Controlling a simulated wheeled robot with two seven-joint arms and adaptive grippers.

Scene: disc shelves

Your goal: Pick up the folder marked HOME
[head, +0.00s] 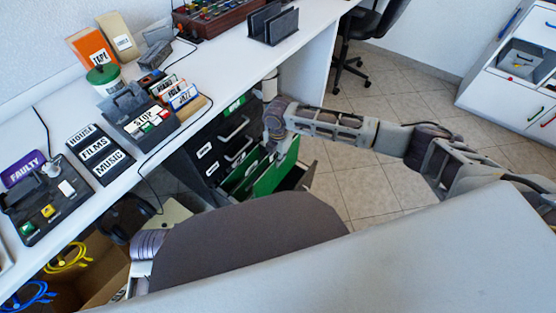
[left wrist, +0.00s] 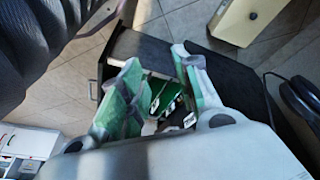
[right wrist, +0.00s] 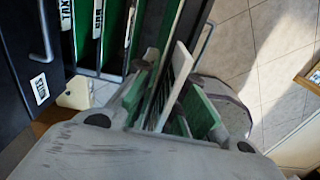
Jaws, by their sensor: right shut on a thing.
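Green folders (head: 240,178) stand in an open dark drawer under the desk in the head view. In the right wrist view several green folders (right wrist: 116,30) with white label tabs stand in the drawer. My right gripper (right wrist: 165,100) is shut on a thin green folder with a pale edge (right wrist: 176,78); its label cannot be read. In the head view my right gripper (head: 277,150) is at the drawer's right end. My left gripper (left wrist: 160,85) is open in the left wrist view, above green folders (left wrist: 165,98) and a small white label too blurred to read.
The white desk (head: 225,62) carries button boxes, a black sign board (head: 100,155) and a black rack (head: 272,24). A black chair (head: 375,30) stands behind. A white cabinet (head: 515,75) is at the far right. The tiled floor right of the drawer is clear.

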